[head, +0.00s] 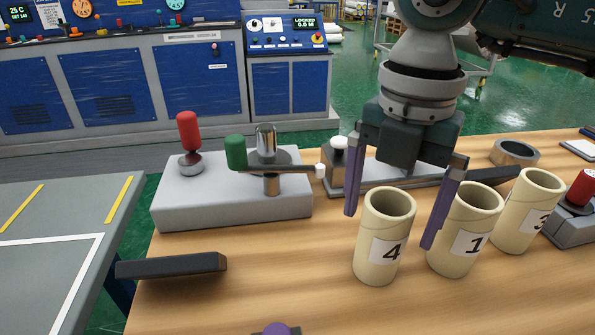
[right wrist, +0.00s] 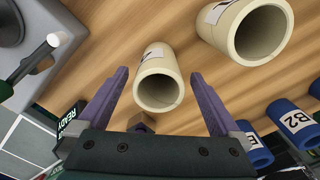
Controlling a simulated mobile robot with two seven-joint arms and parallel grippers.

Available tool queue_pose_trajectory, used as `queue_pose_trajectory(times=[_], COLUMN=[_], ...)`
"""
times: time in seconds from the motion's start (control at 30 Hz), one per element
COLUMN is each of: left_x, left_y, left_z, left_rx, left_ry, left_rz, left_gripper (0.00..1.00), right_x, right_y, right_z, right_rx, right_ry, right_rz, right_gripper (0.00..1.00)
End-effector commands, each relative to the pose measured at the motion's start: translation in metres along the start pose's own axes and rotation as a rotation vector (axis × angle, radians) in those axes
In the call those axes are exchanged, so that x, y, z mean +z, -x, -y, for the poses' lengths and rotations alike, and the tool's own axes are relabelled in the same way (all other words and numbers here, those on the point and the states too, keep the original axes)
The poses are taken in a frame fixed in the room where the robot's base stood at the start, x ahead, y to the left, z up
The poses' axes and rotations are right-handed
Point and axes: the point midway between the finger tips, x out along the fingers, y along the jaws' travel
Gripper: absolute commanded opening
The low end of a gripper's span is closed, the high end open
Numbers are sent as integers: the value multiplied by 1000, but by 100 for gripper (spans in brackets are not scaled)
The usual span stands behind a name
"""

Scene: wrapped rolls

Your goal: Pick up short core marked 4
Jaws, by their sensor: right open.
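The short core marked 4 (head: 370,262) is a cream, hollow tube standing upright on the wooden table. My right gripper (head: 389,230) is open and points down over it, one finger on each side. Its right finger hangs between core 4 and the core marked 1 (head: 452,262). In the right wrist view, a core (right wrist: 158,92) shows between the open fingers, with a gap on both sides; its label is mostly cut from sight. The core marked 3 (head: 513,238) stands farther right. My left gripper is not in view.
A grey block with red and green handles (head: 225,212) stands on the left. A dark bar (head: 172,266) lies at the table's front left. A metal ring (head: 515,155) is at the back right. Blue rolls, one marked B2 (right wrist: 297,122), show in the right wrist view.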

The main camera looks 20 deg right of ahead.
Motion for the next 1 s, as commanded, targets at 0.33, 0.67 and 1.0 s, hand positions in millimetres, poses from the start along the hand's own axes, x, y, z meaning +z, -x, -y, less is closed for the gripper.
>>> queue_pose_trajectory(times=[0.33,0.67,1.0], left_x=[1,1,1], left_y=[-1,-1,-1], left_z=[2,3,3], left_rx=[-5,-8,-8], left_ry=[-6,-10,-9], left_rz=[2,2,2], left_gripper=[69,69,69], right_x=[-1,-1,-1], right_y=[-31,-31,-30], right_z=[-1,-1,-1], right_rx=[1,1,2], right_ry=[1,2,2], right_rz=[0,-1,-1], right_gripper=[100,76,38])
